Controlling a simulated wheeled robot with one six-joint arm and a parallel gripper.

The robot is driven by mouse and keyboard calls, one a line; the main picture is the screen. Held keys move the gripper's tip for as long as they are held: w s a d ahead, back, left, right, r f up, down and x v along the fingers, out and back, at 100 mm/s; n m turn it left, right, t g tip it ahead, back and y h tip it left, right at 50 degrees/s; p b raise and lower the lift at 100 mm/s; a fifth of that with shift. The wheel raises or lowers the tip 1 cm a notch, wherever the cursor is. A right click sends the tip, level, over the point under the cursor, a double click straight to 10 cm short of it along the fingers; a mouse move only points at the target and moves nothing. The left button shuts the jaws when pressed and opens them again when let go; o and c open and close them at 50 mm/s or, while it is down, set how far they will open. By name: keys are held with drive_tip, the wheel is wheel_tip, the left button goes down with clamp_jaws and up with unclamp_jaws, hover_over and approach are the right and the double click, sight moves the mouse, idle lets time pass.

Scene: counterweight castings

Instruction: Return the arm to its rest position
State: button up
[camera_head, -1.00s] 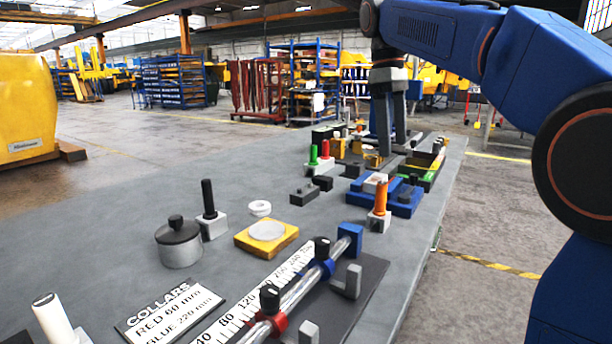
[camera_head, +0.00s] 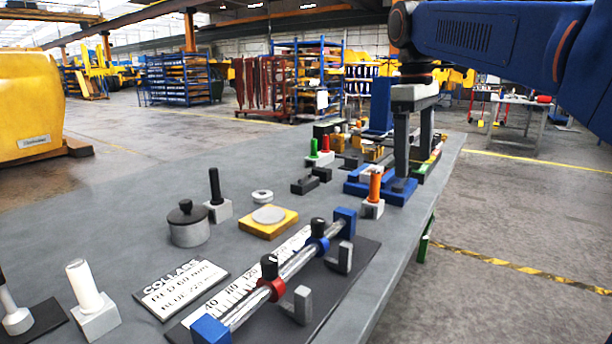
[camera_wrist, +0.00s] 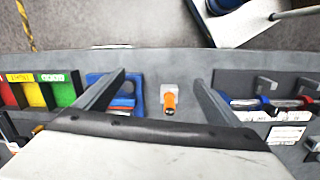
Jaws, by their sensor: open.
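My gripper (camera_head: 414,165) hangs from the blue arm at the upper right of the head view. Its two grey fingers point down, spread apart with nothing between them. In the head view they overlap the blue fixture (camera_head: 356,188) near the table's right edge. An orange-handled peg (camera_head: 375,184) stands upright in a pale block just left of the fingers. In the wrist view my gripper (camera_wrist: 156,80) shows its fingers far apart, and the orange peg (camera_wrist: 169,101) appears below, between them. How high the fingertips are above the table is hard to tell.
On the grey table (camera_head: 130,210) stand a rail with red and blue collars (camera_head: 295,264), a collar sign (camera_head: 182,288), a lidded grey pot (camera_head: 189,228), a yellow plate (camera_head: 284,226) and several pegs in blocks. Open floor (camera_head: 520,220) lies right of the table.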

drive_tip(key=s+d+f+m+t, duration=0.1)
drive_tip(key=s+d+f+m, duration=0.1)
drive_tip(key=s+f, duration=0.6)
drive_tip(key=s+d+f+m+t, duration=0.2)
drive_tip(key=s+f+m, duration=0.2)
drive_tip(key=s+f, duration=0.4)
drive_tip(key=s+d+f+m+t+y, duration=0.1)
drive_tip(key=s+d+f+m, duration=0.1)
drive_tip(key=s+f, duration=0.6)
wheel_tip(320, 180, down, 6)
drive_tip(key=shift+s+r+m+t, duration=0.1)
drive_tip(key=shift+s+m+t, duration=0.25)
drive_tip(key=shift+m, duration=0.35)
